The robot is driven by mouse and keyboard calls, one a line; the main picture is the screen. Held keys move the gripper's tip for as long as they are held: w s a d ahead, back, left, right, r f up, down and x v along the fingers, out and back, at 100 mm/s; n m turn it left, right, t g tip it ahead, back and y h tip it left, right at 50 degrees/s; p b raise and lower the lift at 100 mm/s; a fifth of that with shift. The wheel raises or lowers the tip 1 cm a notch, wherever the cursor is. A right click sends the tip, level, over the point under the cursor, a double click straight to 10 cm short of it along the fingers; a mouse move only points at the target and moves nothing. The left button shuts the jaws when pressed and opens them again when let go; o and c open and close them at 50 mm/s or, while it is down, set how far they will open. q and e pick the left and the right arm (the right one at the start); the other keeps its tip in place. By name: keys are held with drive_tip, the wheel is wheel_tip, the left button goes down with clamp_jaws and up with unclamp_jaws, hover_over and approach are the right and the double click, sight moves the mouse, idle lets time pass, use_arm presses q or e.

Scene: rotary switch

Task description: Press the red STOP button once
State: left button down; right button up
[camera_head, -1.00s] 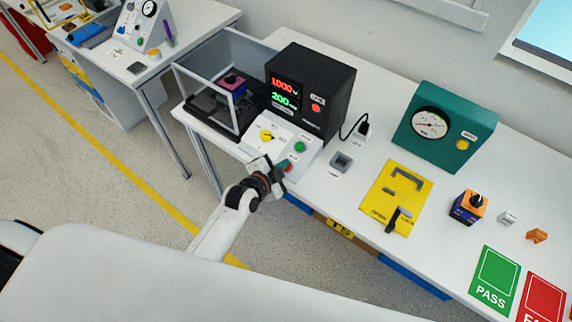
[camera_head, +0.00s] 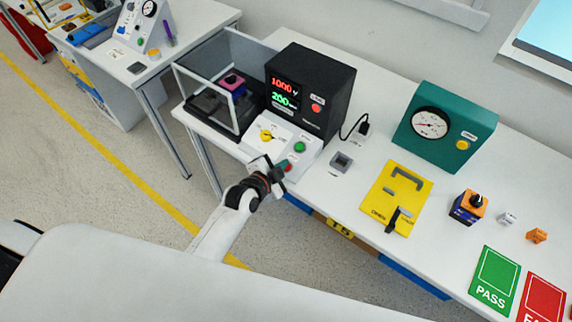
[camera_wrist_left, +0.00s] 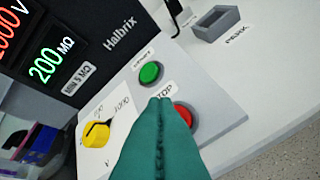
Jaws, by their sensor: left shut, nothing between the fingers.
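The red STOP button (camera_head: 288,168) sits on the sloped white control panel in front of the black tester. In the left wrist view the red button (camera_wrist_left: 187,115) shows in its dark ring, its left part hidden behind my fingers. My left gripper (camera_head: 281,167) is shut and empty, its teal fingertips at the button's side in the head view. In the left wrist view the closed fingertips (camera_wrist_left: 160,101) overlap the button's edge and the STOP label. I cannot tell whether they touch the button. My right gripper is out of view.
A green button (camera_head: 300,147) and a yellow rotary knob (camera_head: 266,135) are on the same panel. The black tester (camera_head: 312,85) stands behind, its display lit. A grey socket block (camera_head: 341,162) and a yellow plate (camera_head: 397,197) lie to the right.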

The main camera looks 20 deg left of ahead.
use_arm(q)
drive_tip(key=shift+f, duration=0.15)
drive_tip(key=shift+w+f, duration=0.15)
drive_tip(key=shift+f, duration=0.1)
drive_tip(key=shift+w+d+f+b, duration=0.1)
drive_tip(key=shift+f+b, duration=0.3)
drive_tip(key=shift+b, duration=0.05)
idle(0.8)
drive_tip(key=shift+r, duration=0.1)
drive_tip(key=shift+s+r+p, duration=0.25)
drive_tip(key=shift+r+p, duration=0.45)
drive_tip(key=shift+p, duration=0.25)
drive_tip(key=r+p, duration=0.1)
drive_tip(key=s+r+p, duration=0.1)
drive_tip(key=r+p, duration=0.2)
drive_tip(key=p, duration=0.1)
drive_tip(key=shift+s+a+r, duration=0.2)
drive_tip(key=shift+a+r, duration=0.15)
drive_tip(key=shift+r, duration=0.05)
